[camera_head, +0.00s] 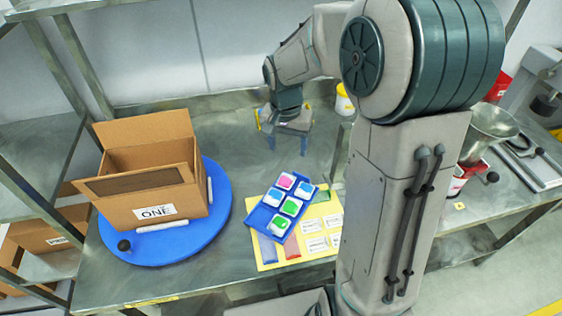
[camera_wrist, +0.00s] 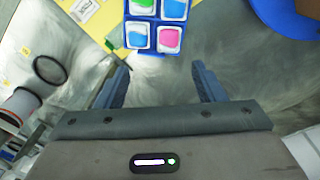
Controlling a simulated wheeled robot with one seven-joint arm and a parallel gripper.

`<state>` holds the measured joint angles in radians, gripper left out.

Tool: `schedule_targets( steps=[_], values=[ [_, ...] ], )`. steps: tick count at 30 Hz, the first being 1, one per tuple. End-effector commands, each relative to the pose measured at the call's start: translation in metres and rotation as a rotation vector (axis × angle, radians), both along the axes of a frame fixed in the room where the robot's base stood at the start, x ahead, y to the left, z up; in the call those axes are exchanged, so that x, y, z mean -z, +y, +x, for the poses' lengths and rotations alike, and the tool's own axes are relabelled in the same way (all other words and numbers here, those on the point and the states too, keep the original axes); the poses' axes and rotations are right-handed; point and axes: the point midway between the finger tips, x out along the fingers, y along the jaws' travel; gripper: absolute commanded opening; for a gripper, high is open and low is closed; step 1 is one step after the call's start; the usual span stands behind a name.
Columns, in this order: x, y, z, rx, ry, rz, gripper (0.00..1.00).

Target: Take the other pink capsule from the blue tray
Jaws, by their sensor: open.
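The blue tray (camera_head: 259,217) lies tilted on the bench, over part of a yellow board, and holds several square capsules in white frames. One pink capsule (camera_head: 285,181) sits at its far end; it also shows in the wrist view (camera_wrist: 169,39). I see no second pink one in the tray. Beside it is a blue capsule (camera_wrist: 138,37), with green and blue ones behind. My gripper (camera_head: 286,140) is open and empty, above the bench just beyond the tray's far end. In the wrist view its fingers (camera_wrist: 160,72) are spread, with the pink capsule ahead, slightly right of centre.
The yellow board (camera_head: 268,262) carries white labels and coloured areas. A blue round turntable (camera_head: 222,210) holds an open cardboard box (camera_head: 155,208) marked ONE at left. A yellow-and-white pot (camera_head: 344,104) stands behind. A metal funnel (camera_head: 488,130) is at right.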

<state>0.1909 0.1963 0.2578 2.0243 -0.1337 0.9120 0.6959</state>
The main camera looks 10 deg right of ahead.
Motion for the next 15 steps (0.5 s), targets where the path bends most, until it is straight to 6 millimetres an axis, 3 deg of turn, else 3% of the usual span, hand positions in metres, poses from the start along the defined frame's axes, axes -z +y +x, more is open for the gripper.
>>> schedule_targets(
  steps=[6, 11, 15],
  values=[
    [0.023, -0.001, 0.03, 0.109, 0.034, 0.025, 0.63],
    [0.036, 0.0, 0.034, 0.131, 0.042, 0.031, 0.63],
    [0.062, -0.001, 0.033, 0.13, 0.044, 0.03, 0.63]
  ],
)
